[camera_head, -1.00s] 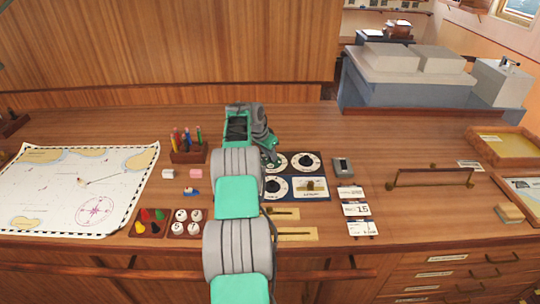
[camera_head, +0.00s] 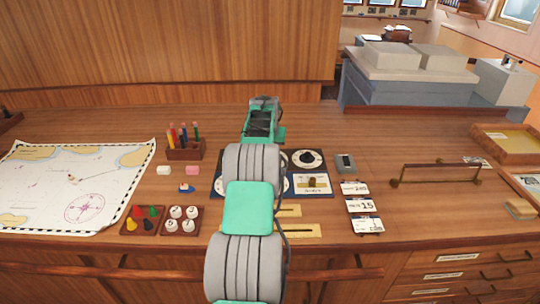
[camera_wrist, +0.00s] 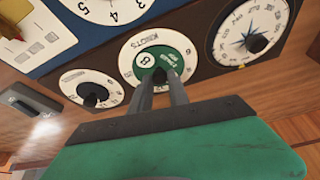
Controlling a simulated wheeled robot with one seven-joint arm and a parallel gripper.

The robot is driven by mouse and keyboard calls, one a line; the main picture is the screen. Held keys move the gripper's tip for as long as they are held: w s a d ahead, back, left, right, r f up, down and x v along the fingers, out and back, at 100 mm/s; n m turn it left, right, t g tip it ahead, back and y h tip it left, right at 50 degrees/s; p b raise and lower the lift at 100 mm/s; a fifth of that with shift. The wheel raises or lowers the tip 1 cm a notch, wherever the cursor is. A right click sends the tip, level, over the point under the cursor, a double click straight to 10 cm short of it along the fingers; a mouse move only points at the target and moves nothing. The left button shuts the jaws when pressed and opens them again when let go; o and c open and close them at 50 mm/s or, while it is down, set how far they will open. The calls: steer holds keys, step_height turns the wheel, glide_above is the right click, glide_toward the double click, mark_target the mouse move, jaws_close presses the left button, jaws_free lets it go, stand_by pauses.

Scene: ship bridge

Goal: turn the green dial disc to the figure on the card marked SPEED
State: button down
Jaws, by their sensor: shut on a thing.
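The green dial disc (camera_wrist: 172,53) shows in the wrist view inside a white ring marked KNOTS (camera_wrist: 133,58). A white window in the disc shows an 8. My gripper (camera_wrist: 165,79) is shut on the dark knob at the disc's centre, its fingers covering the lower part of the disc. In the head view my arm hides the gripper and this dial. Three white cards stand in a column right of the dial panel: top (camera_head: 354,188), middle (camera_head: 361,205) and bottom (camera_head: 367,225). The middle one seems to read 15; the word SPEED is too small to make out.
Another dial with a black knob (camera_wrist: 93,93) and a compass-rose dial (camera_wrist: 252,38) flank the disc closely. A grey box (camera_head: 345,163) stands right of the panel. A pencil holder (camera_head: 186,149) and piece trays (camera_head: 143,221) lie left. A rail (camera_head: 435,174) stands at right.

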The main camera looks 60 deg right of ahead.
steer(key=shift+s+n+t, duration=0.2)
steer(key=shift+n+t, duration=0.1)
steer(key=shift+n, duration=0.3)
steer(key=c, duration=1.4)
jaws_free()
steer(key=shift+s+d, duration=0.1)
steer(key=shift+o, duration=0.7)
steer(key=shift+w, duration=0.2)
steer(key=shift+r, duration=0.1)
steer(key=b+v, duration=0.2)
steer(key=v, duration=0.5)
steer(key=shift+a+r, duration=0.2)
steer(key=shift+r, duration=0.1)
